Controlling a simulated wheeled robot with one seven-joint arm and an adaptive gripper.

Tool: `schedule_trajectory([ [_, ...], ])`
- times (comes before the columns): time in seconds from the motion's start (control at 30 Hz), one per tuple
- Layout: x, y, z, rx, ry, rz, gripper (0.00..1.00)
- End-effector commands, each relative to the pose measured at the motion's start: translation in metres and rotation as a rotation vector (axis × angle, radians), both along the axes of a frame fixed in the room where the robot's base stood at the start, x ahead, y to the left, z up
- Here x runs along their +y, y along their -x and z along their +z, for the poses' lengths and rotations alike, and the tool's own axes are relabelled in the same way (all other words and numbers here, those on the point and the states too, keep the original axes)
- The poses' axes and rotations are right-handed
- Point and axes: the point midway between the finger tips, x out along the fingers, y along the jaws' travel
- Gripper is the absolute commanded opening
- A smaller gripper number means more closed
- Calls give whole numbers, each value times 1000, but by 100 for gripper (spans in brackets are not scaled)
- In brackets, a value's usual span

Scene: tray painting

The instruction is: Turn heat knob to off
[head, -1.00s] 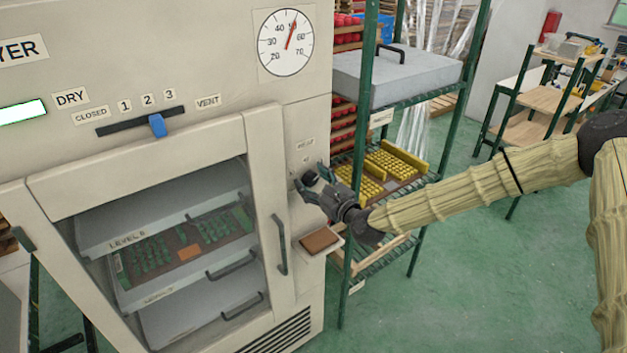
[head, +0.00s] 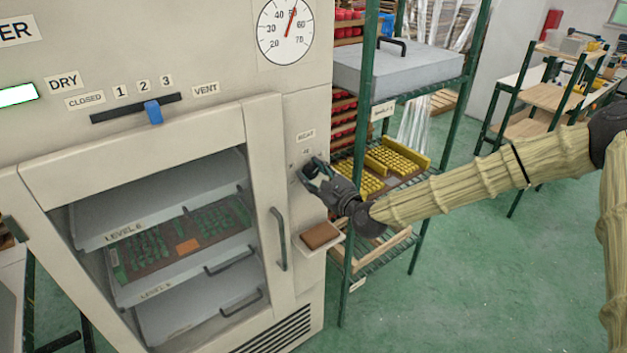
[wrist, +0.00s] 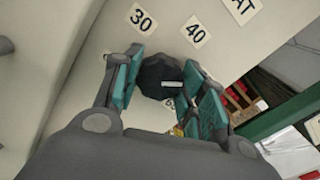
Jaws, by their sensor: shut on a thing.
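The heat knob (wrist: 156,72) is dark and many-sided, with a white mark on its lower right side in the wrist view. It sits on the dryer's pale front panel, near labels 30 (wrist: 142,20) and 40 (wrist: 196,32). Another label below the knob is partly hidden and unreadable. My gripper (head: 313,172) is at the panel, below the HEAT label (head: 306,135). In the wrist view its teal-padded fingers are on either side of the knob, shut on it. In the head view the gripper largely hides the knob.
The glass dryer door with its handle (head: 279,240) is left of my gripper. A small ledge with a brown block (head: 320,235) juts out just below. A green-posted shelf rack (head: 371,60) stands close on the right. The round gauge (head: 285,29) reads about 50.

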Motion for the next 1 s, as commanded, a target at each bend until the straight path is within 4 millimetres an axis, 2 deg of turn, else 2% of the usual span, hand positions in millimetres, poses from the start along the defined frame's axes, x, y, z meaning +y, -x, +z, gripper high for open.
schedule_trajectory([
  [0.07,0,-1,-6,-39,49,-1,17],
  [1.0,1,0,-5,-563,772,-1,17],
])
